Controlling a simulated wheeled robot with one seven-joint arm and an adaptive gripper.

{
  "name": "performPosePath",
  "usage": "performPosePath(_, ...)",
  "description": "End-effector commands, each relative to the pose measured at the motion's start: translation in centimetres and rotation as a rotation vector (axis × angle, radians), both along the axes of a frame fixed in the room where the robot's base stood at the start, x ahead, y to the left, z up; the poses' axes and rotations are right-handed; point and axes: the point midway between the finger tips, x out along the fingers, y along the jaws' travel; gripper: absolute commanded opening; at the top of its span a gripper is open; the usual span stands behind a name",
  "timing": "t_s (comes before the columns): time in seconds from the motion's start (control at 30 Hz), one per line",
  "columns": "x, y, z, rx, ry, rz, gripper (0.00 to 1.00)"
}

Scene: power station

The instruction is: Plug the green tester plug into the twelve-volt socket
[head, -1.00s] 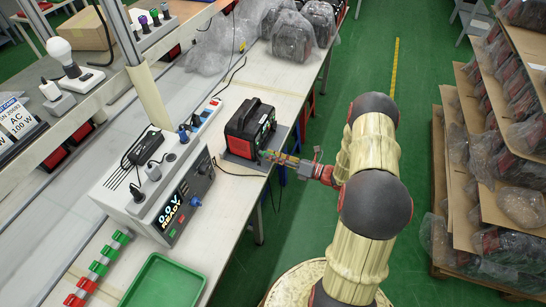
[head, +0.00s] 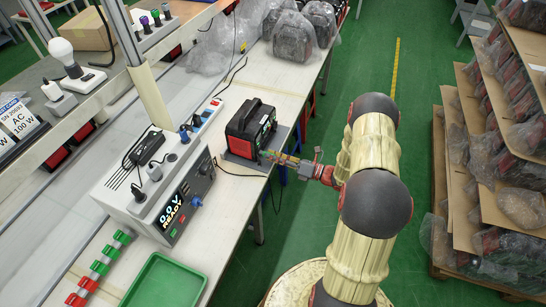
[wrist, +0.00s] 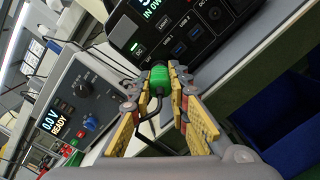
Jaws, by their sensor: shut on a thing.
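My gripper (head: 280,158) is at the front of the black power station (head: 246,128), near its lower corner. In the wrist view my gripper (wrist: 163,82) is shut on the green tester plug (wrist: 160,83), with a finger on each side. The plug's black cable loops down between the fingers. The plug's far end points at the station's front panel (wrist: 155,30), close below a lit DC button. The twelve-volt socket cannot be made out apart from the plug; the plug's tip hides that spot. I cannot tell whether the tip is inside it.
A grey tester (head: 165,195) with a display reading 0.0 V READY stands beside the station. A green tray (head: 165,280) lies on the bench's near end. A blue bin (wrist: 275,115) is below the bench edge. Shelves of wrapped units (head: 500,150) stand at right.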

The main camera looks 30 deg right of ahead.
Motion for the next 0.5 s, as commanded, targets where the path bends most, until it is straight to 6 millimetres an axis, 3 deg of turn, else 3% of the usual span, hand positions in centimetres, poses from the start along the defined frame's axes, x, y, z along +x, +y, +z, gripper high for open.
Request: performPosePath(0.5, 0.5, 0.39, 0.02, 0.0, 0.001, 0.001, 0.0)
